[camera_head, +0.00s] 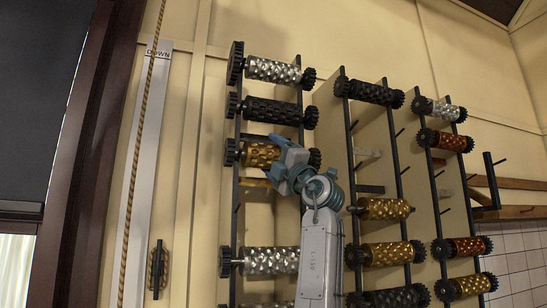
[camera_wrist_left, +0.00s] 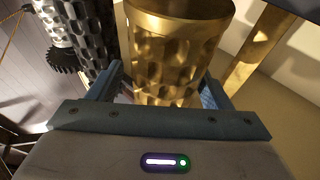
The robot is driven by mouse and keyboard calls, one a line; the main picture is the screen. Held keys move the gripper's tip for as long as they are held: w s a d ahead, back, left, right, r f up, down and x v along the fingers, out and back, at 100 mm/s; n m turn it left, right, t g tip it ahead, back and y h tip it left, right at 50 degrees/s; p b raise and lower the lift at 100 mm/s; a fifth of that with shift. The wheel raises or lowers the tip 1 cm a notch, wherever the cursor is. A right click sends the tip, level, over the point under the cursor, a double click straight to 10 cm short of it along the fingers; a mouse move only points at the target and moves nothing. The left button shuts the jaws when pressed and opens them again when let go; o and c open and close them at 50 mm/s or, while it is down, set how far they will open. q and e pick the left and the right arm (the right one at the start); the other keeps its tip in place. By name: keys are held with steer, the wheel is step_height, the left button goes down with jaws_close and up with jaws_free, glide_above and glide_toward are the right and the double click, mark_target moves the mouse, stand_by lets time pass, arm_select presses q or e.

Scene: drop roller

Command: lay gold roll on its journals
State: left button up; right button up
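A gold roll (camera_head: 261,155) with a dimpled surface and black gears at its ends sits in the third row of the left rack, under a black roll. My left gripper (camera_head: 283,158) is in front of it and hides part of its right half. In the left wrist view the gold roll (camera_wrist_left: 178,50) stands large between the two fingers of my left gripper (camera_wrist_left: 163,92). The fingers are apart, with a narrow gap beside the left finger. Whether the roll's ends rest in the rack is hidden. My right gripper is not in view.
A silver roll (camera_head: 273,71) and a black roll (camera_head: 272,111) are above on the left rack (camera_head: 236,200); another silver roll (camera_head: 271,261) is below. Racks to the right hold several more rolls. A rope (camera_head: 140,150) hangs at left.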

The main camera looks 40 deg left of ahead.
arm_select(q)
steer(key=shift+w+d+f, duration=0.1)
steer(key=shift+f, duration=0.2)
steer(key=b+v, duration=0.6)
steer(key=v, duration=0.4)
steer(key=shift+d, duration=0.2)
